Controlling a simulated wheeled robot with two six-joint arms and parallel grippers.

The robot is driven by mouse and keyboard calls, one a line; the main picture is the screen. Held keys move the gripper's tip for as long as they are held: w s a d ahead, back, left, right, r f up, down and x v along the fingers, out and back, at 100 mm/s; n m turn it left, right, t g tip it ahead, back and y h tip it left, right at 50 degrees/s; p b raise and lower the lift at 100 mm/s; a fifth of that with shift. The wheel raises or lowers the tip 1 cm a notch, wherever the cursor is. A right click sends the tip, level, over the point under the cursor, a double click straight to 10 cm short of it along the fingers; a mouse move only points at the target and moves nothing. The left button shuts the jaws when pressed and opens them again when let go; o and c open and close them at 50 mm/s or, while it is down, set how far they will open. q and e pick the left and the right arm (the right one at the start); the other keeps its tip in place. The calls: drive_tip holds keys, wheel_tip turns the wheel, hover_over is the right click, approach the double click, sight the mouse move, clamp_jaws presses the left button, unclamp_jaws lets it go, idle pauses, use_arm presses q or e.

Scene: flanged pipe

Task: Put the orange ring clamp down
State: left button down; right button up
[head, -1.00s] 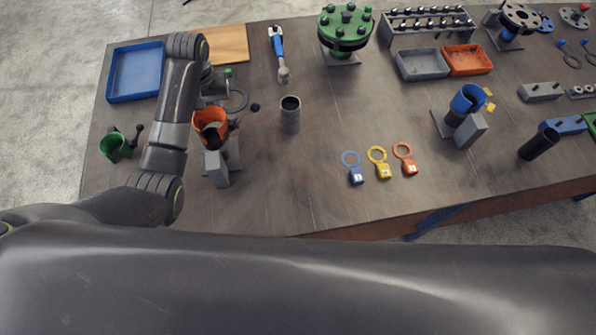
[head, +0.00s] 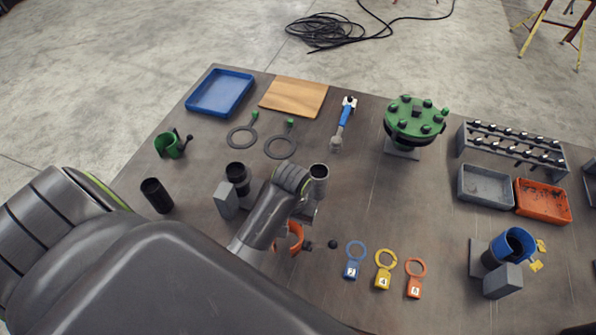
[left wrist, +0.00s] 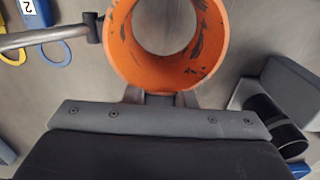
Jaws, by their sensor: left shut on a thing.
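The orange ring clamp (head: 297,240) shows in the head view just right of my left forearm, low over the table or on it; I cannot tell whether it touches. In the left wrist view the orange ring clamp (left wrist: 128,62) fills the top middle, its opening facing the camera and showing bare table through it. A bolt arm sticks out to its left. My left gripper (left wrist: 161,98) is shut on the near side of its band. In the head view my arm partly hides clamp and gripper. My right gripper is not in view.
A grey block stand (head: 226,200) with a dark pipe (head: 238,173) stands left of my arm. A grey pipe (head: 318,182) stands close beyond it. Blue (head: 352,270), yellow (head: 383,279) and orange (head: 414,287) tags lie right of the clamp. A black pipe (head: 157,196) stands farther left.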

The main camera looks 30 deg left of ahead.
sight(293, 239)
use_arm(q)
wheel_tip(293, 239, down, 2)
drive_tip(key=shift+a+f, duration=0.1)
drive_tip(key=shift+a, duration=0.05)
drive_tip(key=shift+f+p, duration=0.45)
drive_tip(key=shift+f, duration=1.8)
drive_tip(key=shift+f, duration=0.15)
drive_tip(key=c, duration=1.2)
unclamp_jaws()
drive_tip(key=shift+r, duration=0.6)
wheel_tip(293, 239, up, 11)
drive_tip(key=shift+r+b, duration=0.1)
drive_tip(key=shift+b, duration=0.45)
